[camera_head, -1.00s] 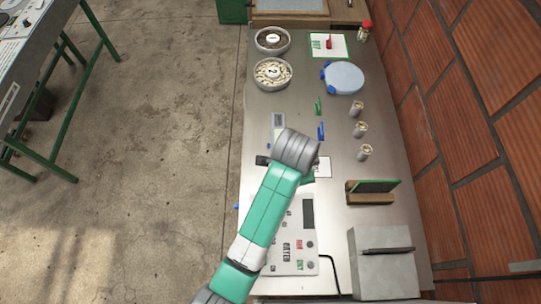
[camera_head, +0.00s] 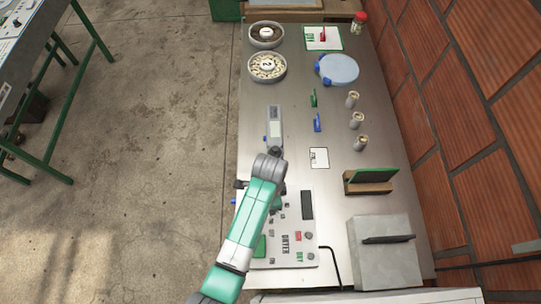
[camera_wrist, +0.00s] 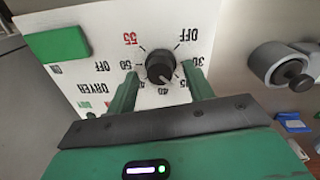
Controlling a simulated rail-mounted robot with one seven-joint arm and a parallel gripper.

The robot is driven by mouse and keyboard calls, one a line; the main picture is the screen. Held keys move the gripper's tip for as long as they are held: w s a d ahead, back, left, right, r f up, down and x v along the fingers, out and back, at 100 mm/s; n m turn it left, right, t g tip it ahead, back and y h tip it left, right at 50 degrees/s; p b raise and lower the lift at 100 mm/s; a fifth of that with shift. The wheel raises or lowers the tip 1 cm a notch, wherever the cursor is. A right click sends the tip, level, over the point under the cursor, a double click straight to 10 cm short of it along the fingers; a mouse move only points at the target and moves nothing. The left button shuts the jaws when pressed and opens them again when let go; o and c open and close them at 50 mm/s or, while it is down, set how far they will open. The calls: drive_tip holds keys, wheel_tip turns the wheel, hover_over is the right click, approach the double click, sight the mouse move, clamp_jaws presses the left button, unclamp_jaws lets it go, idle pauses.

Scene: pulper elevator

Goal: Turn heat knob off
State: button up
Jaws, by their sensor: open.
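The heat knob (camera_wrist: 160,66) is a round black dial on a white panel (camera_wrist: 88,22), in the middle of the wrist view. Its white pointer line faces the lower right, near the "40" mark. Red "55" and black "OFF" are printed around it. My gripper (camera_wrist: 160,73) is open, with one green finger on each side of the knob; I cannot tell whether they touch it. In the head view, the dryer panel (camera_head: 306,240) lies on the near part of the table, and my arm hides the knob and fingers.
A green block (camera_wrist: 58,44) sits on the panel beside the knob. A grey device (camera_head: 274,125) lies beyond my wrist. A grey box (camera_head: 385,265) and a green-topped wooden block (camera_head: 370,181) stand to the right. Bare metal lies around the small cups (camera_head: 357,121).

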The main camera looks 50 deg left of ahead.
drive_tip(key=shift+f, duration=0.35)
drive_tip(key=shift+c, duration=0.2)
drive_tip(key=c, duration=0.9)
drive_tip(key=shift+c, duration=0.2)
